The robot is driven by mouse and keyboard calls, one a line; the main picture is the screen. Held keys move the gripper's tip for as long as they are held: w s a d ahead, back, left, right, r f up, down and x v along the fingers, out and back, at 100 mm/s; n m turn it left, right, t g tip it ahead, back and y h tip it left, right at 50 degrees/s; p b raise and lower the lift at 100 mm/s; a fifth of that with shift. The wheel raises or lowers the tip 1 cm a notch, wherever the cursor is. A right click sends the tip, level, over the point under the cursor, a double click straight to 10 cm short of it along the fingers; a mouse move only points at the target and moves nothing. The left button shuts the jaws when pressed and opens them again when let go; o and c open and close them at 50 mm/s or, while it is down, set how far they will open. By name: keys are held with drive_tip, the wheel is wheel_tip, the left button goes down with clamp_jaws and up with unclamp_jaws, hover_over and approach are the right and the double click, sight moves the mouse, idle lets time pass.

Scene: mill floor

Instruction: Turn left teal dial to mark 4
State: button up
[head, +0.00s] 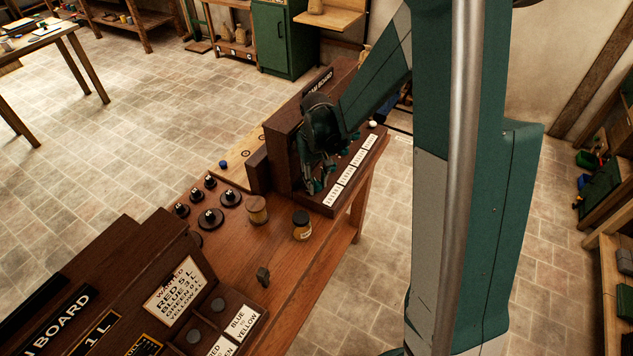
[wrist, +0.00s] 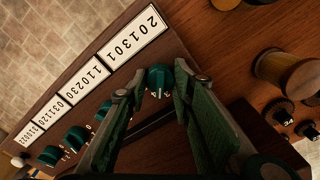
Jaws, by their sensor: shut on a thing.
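The left teal dial (wrist: 159,77) sits at the end of a row of teal dials on a dark wooden board, beside the label reading 201301 (wrist: 137,42). A pale pointer line shows on its face, toward the bottom of the wrist view. The marks around it are too small to read. My gripper (wrist: 160,88) is shut on this dial, one finger on each side. In the head view my gripper (head: 314,186) reaches down to the near left end of the board and hides the dial there.
Other teal dials (wrist: 76,138) continue along the row with white labels (head: 353,170). A yellow-labelled jar (head: 302,225), a wooden spool (head: 257,210) and black knobs (head: 210,218) stand on the bench left of the board. A white ball (head: 373,124) is at the far end.

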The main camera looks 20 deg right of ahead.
sight(316, 182)
drive_tip(key=o, duration=0.9)
drive_tip(key=shift+n+p, duration=0.3)
drive_tip(key=shift+n, duration=0.1)
drive_tip(key=shift+r+n+p, duration=0.1)
drive_tip(key=shift+n+p, duration=0.6)
drive_tip(key=shift+n, duration=0.4)
drive_tip(key=shift+n+p, duration=1.15)
drive_tip(key=shift+n, duration=0.55)
drive_tip(key=shift+m, duration=0.3)
wheel_tip(316, 182, up, 14)
drive_tip(key=shift+a+r+b, duration=0.1)
drive_tip(key=shift+r+b, duration=0.15)
drive_tip(key=shift+b, duration=0.85)
drive_tip(key=m+b, duration=0.1)
drive_tip(key=b, duration=0.2)
drive_tip(key=shift+h, duration=0.3)
